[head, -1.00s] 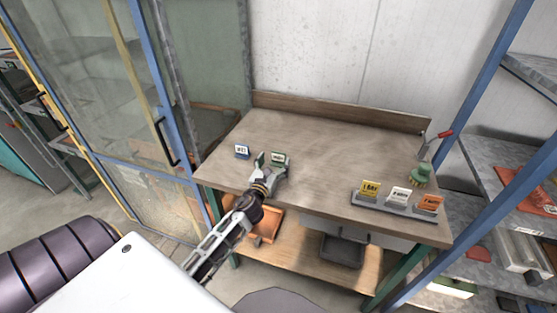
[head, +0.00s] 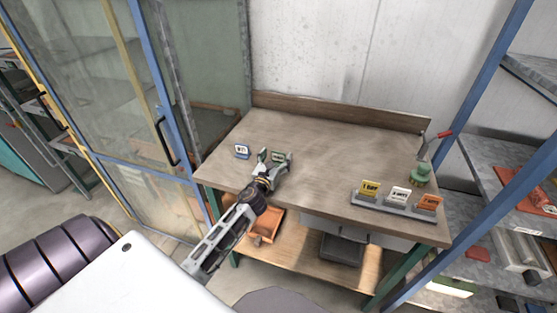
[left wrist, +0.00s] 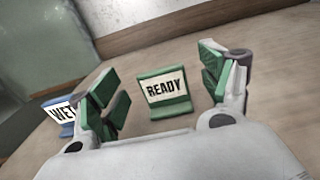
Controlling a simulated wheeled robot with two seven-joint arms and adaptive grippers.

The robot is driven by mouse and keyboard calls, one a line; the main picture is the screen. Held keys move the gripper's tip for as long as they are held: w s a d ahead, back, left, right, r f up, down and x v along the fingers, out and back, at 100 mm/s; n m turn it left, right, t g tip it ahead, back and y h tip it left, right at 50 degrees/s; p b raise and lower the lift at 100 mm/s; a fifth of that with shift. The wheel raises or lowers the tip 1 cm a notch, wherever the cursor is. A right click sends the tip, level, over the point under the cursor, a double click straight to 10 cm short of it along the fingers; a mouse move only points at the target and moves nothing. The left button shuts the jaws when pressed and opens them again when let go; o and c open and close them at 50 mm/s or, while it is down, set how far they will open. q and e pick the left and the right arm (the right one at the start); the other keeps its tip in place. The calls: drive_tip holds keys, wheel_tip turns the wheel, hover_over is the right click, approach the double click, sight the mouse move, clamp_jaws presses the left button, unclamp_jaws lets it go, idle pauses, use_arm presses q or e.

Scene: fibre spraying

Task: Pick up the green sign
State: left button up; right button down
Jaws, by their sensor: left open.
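The green sign (left wrist: 163,92) stands upright on the tabletop and reads "READY" in the left wrist view. In the head view the green sign (head: 278,156) is partly hidden by my left gripper (head: 274,160). In the left wrist view my left gripper (left wrist: 165,88) is open. Its green-padded fingers are on either side of the sign, with a gap on each side and the sign a little beyond them. My right gripper is not in view.
A blue "WET" sign (head: 242,151) stands to the left of the green one. A grey rack (head: 395,205) with yellow, white and orange signs sits at the table's front right, near a green clamp-like tool (head: 420,173). The wooden tabletop (head: 330,140) is clear in the middle.

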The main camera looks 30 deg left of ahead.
sight(278, 153)
use_arm(q)
drive_tip(key=shift+x, duration=1.65)
drive_tip(key=shift+a, duration=0.1)
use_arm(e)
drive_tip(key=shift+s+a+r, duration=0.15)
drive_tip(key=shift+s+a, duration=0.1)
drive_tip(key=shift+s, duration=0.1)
